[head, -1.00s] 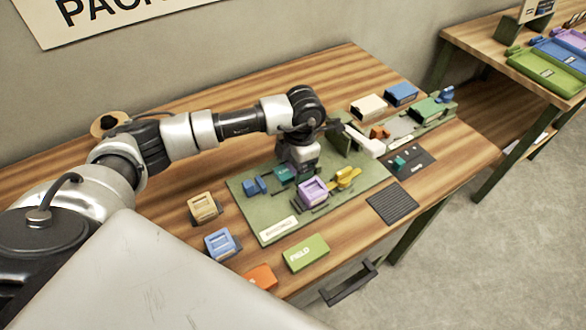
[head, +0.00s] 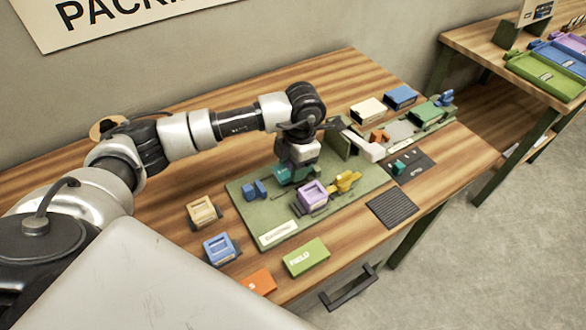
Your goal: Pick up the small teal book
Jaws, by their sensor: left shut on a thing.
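A small teal book (head: 281,175) is on the green board (head: 252,218), at the jaws of my left gripper (head: 291,178). The gripper points down and is shut on it; the jaws and arm hide part of the book. I cannot tell whether it is clear of the board. My right gripper is not in view.
On the board nearby are a blue piece (head: 254,190), a purple block (head: 312,196) and a yellow piece (head: 347,181). A tan block (head: 203,212), a blue block (head: 220,249) and a green book (head: 306,257) lie in front. A ribbed dark pad (head: 392,209) lies right.

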